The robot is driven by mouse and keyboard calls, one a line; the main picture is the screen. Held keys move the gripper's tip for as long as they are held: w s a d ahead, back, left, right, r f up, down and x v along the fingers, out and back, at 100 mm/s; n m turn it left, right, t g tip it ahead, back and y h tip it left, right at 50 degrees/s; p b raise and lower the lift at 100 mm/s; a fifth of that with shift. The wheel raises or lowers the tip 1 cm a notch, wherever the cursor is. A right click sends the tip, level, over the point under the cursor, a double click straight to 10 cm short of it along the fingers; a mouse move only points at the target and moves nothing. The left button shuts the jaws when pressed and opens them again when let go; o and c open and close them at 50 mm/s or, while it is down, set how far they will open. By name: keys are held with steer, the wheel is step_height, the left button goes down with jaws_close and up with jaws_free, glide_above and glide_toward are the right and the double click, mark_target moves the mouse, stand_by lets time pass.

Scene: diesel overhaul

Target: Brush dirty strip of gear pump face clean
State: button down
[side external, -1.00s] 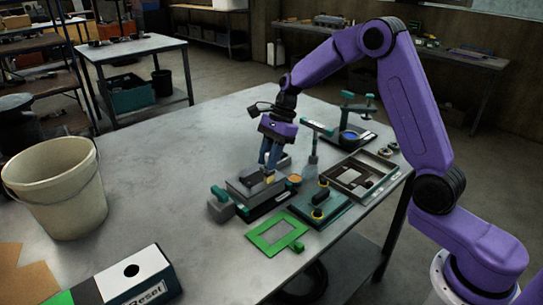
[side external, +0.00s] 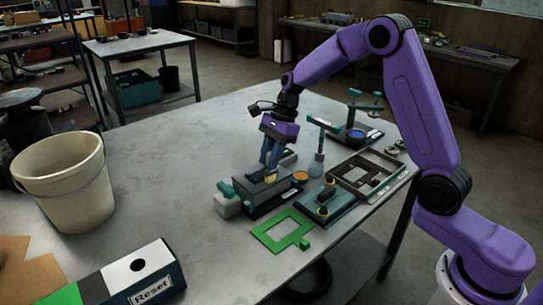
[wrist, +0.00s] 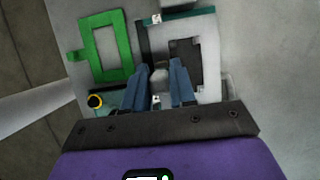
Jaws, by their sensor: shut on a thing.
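My gripper (side external: 271,165) points down over a grey block (side external: 245,184), which I take to be the gear pump, in a dark fixture on the table. Its blue fingers are shut on a small tool with a yellowish lower end (side external: 270,178), probably the brush. The tool's tip is at or just above the block; contact cannot be told. In the wrist view my gripper (wrist: 162,82) reaches over the pale block face (wrist: 209,42) with its dark recess. The tool is mostly hidden between the fingers. The dirty strip cannot be made out.
A green frame (side external: 264,236) lies in front of the fixture. A teal plate with yellow-ringed knobs (side external: 338,205), a tray (side external: 394,178) and a teal stand (side external: 355,112) stand to the right. A bucket (side external: 62,190) and Reset box (side external: 158,268) are left. The table's middle left is clear.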

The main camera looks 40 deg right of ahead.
steer(key=shift+a, duration=0.15)
steer(key=shift+a, duration=0.75)
steer(key=shift+a, duration=0.15)
steer(key=shift+a, duration=0.8)
steer(key=shift+r, duration=0.1)
steer(key=shift+r, duration=2.95)
